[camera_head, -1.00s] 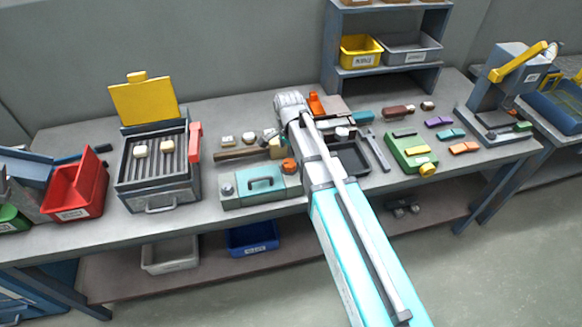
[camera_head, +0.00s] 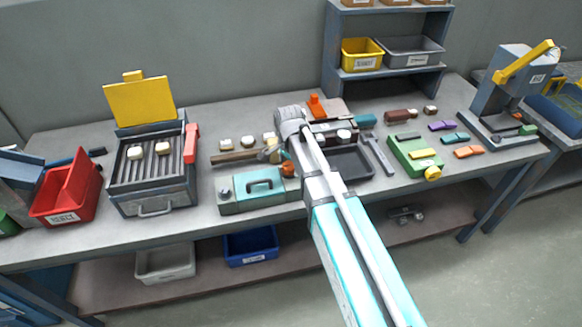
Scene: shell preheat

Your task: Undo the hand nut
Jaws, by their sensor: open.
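A teal box-shaped fixture (camera_head: 236,205) with a curved handle sits at the front middle of the bench. A round orange knob (camera_head: 288,169), which may be the hand nut, is at its right end. A grey round knob (camera_head: 225,191) is at its left end. My arm reaches up from the bottom right, and its wrist is above and just behind the orange knob. My gripper (camera_head: 286,156) is open; its fingers are mostly hidden below the wrist. I cannot tell whether they touch the knob, which is partly hidden by my arm.
A hammer (camera_head: 235,158) lies behind the fixture. A grill box (camera_head: 155,185) with a raised yellow lid and a red bin (camera_head: 68,192) stand left. A dark tray (camera_head: 352,163), a wrench (camera_head: 379,156) and a green box (camera_head: 402,158) lie right of my arm.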

